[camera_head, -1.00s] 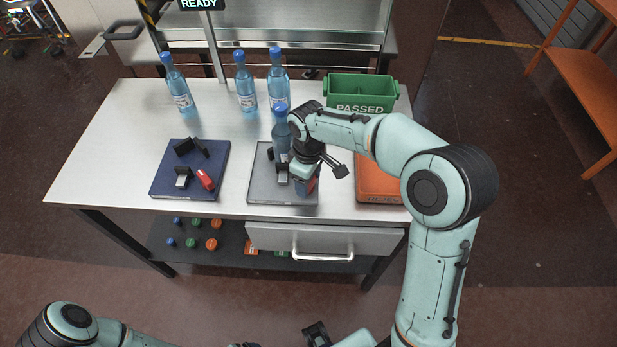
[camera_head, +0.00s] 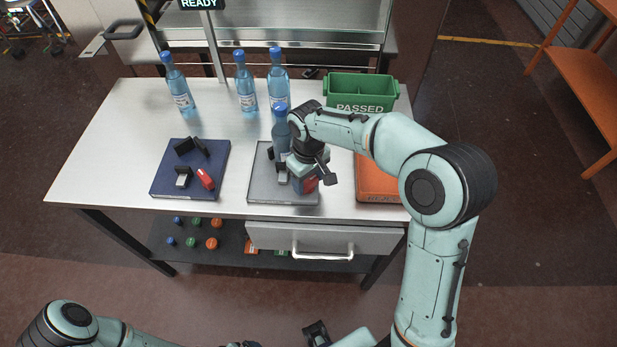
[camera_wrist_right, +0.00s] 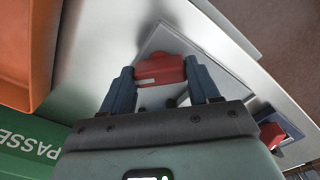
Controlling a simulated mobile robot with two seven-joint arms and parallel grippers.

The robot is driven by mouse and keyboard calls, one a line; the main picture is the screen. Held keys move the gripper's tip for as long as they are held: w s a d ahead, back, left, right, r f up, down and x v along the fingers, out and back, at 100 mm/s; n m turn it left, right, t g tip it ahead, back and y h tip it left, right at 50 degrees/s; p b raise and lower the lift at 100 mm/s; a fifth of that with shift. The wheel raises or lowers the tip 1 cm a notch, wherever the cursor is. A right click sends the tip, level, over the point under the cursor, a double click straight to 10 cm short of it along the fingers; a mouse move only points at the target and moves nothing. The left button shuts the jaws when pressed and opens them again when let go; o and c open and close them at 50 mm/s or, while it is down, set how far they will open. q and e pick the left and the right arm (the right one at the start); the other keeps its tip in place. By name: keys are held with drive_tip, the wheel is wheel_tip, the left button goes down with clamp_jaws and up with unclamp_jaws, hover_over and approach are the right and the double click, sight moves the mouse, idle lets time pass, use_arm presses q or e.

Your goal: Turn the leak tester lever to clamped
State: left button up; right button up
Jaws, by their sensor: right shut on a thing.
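The leak tester appears to be the grey plate (camera_head: 262,185) at the table's front middle, with a blue bottle (camera_head: 281,138) upright in its black holder. Its red lever (camera_head: 311,184) is at the plate's right side, partly hidden by my gripper. My right gripper (camera_head: 303,186) is at this lever. In the right wrist view, its two blue-grey fingers (camera_wrist_right: 162,82) are shut on the red lever block (camera_wrist_right: 160,69), one on each side. The left gripper (camera_head: 318,333) seems to be the dark part at the bottom edge, and its jaws are unclear.
A dark blue plate (camera_head: 160,178) with black blocks and another red lever (camera_head: 205,179) lies left. Several bottles (camera_head: 245,85) stand behind. The green PASSED bin (camera_head: 362,106) and orange bin (camera_head: 375,185) are at right. A drawer (camera_head: 325,240) sits under the front edge.

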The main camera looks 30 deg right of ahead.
sight(308, 181)
drive_tip(key=o, duration=0.8)
use_arm(q)
drive_tip(key=shift+w+r+p, duration=0.35)
drive_tip(key=shift+r+p, duration=0.15)
drive_tip(key=shift+r, duration=0.1)
drive_tip(key=shift+w+r+p, duration=0.3)
drive_tip(key=shift+r+p, duration=0.15)
drive_tip(key=shift+r, duration=0.1)
use_arm(e)
wheel_tip(308, 181, up, 14)
drive_tip(key=shift+f, duration=0.25)
